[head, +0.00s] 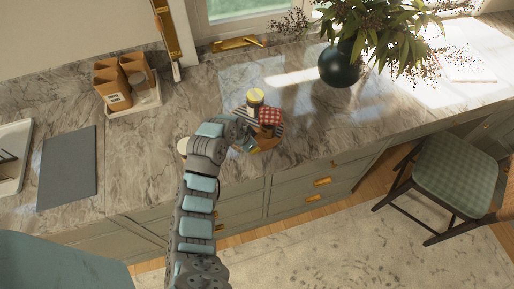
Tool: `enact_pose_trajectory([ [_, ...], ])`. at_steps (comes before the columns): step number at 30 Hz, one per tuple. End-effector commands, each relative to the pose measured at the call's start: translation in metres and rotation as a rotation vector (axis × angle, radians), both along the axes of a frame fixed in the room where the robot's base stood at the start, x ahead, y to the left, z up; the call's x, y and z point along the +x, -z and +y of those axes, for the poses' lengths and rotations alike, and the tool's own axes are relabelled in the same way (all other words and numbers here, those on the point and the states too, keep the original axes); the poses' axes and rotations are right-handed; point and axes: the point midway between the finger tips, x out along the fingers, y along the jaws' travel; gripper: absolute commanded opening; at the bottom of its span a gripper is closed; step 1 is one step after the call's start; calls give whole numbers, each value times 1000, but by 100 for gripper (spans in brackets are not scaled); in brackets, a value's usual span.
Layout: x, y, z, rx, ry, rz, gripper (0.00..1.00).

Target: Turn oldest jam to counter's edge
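A cluster of jam jars stands on a round wooden turntable (268,144) near the counter's front edge in the head view. One jar has a pale yellow top (256,96) at the back. Another has a red checked cover (271,116) and stands front right. Dark striped covers (278,128) show beside and behind these, partly hidden. No date is readable, so I cannot tell which jam is oldest. My gripper (250,145) is at the front left of the turntable, close to its rim. Its fingers are small and partly hidden by my arm; contact and opening are unclear.
A dark round vase (339,66) with leafy branches stands back right. Orange canisters (112,88) sit on a tray back left. A grey board (68,168) lies left. A pale round object (183,146) is partly behind my arm. Marble counter (340,120) right of the jars is clear.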

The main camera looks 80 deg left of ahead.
Motion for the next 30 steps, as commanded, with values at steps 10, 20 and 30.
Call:
enact_pose_trajectory([
  [10,-3,2,1,0,4,2,0],
  [20,-2,1,1,0,4,1,44],
  [30,-3,-3,1,1,4,-1,44],
])
